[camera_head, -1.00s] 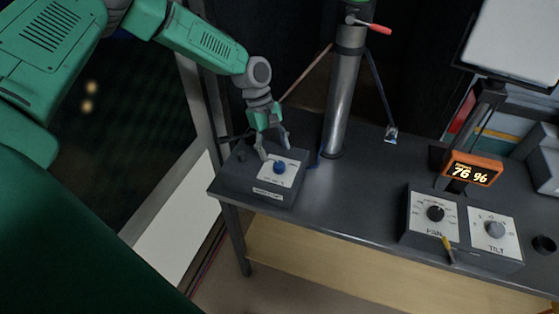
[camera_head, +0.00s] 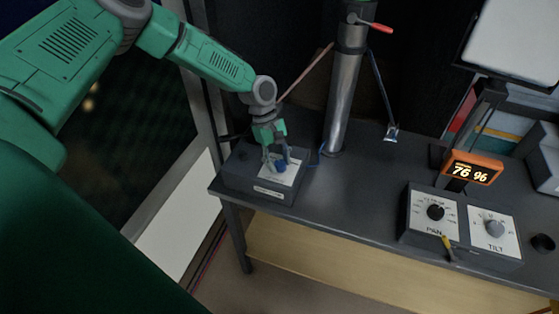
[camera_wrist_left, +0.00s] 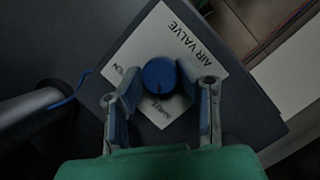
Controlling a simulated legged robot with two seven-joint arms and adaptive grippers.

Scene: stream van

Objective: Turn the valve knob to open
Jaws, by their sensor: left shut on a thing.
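The blue valve knob (camera_head: 281,166) sits on a white plate on top of a dark box (camera_head: 245,177) at the left end of the table. In the left wrist view the knob (camera_wrist_left: 159,76) shows round and blue, on a plate marked "AIR VALVE" (camera_wrist_left: 184,40). My left gripper (camera_head: 277,167) comes down over the box from above. In the left wrist view its two fingers (camera_wrist_left: 160,84) stand on either side of the knob, shut on it. The knob's pointer is hard to make out. My right gripper is not in view.
A metal mast (camera_head: 342,100) with a red-handled lever stands behind the box. To the right are the PAN box (camera_head: 433,214), the TILT box (camera_head: 494,238) and an orange display (camera_head: 472,169) reading 76 %. The table (camera_head: 355,190) between is clear.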

